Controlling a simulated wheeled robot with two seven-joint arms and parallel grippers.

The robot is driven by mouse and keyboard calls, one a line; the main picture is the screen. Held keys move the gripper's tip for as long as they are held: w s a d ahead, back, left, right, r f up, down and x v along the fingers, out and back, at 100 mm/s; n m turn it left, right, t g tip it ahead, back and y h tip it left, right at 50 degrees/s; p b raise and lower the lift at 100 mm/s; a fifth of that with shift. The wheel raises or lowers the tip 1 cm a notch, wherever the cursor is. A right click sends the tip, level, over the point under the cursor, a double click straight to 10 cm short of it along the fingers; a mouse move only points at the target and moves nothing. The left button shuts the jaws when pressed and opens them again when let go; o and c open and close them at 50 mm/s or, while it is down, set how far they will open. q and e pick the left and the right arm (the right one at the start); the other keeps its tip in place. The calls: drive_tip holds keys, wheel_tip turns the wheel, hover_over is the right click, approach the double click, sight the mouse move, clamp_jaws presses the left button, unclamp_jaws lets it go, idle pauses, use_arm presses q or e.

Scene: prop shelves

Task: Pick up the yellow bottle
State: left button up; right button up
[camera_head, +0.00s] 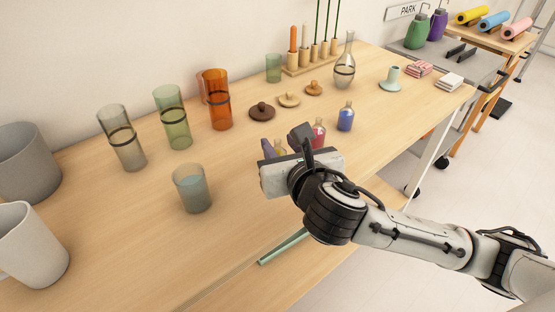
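My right gripper (298,152) reaches in from the right over the front part of the wooden table. Its body hides most of what lies behind and below it. A small yellowish patch (280,148), likely part of the yellow bottle, shows just behind the gripper, beside a purple piece. I cannot tell whether the fingers are around it or touching it. A red bottle (319,134) stands just right of the gripper, partly hidden. A blue bottle (345,118) stands farther right. My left gripper is not in view.
A glass with bluish liquid (193,190) stands left of the gripper. Tall green (173,118) and orange (216,100) glasses, wooden lids (262,111) and a clear flask (344,68) stand behind.

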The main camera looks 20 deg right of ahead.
drive_tip(key=shift+x, duration=1.1)
drive_tip(key=shift+w+f, duration=0.15)
drive_tip(key=shift+f, duration=0.05)
clamp_jaws()
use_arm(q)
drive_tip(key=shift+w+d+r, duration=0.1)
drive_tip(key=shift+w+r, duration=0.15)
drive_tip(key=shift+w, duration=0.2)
use_arm(e)
drive_tip(key=shift+r, duration=0.3)
use_arm(q)
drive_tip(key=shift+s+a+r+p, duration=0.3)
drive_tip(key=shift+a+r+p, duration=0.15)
drive_tip(key=shift+p, duration=0.6)
use_arm(e)
wheel_tip(320, 180, up, 10)
drive_tip(key=shift+f, duration=0.2)
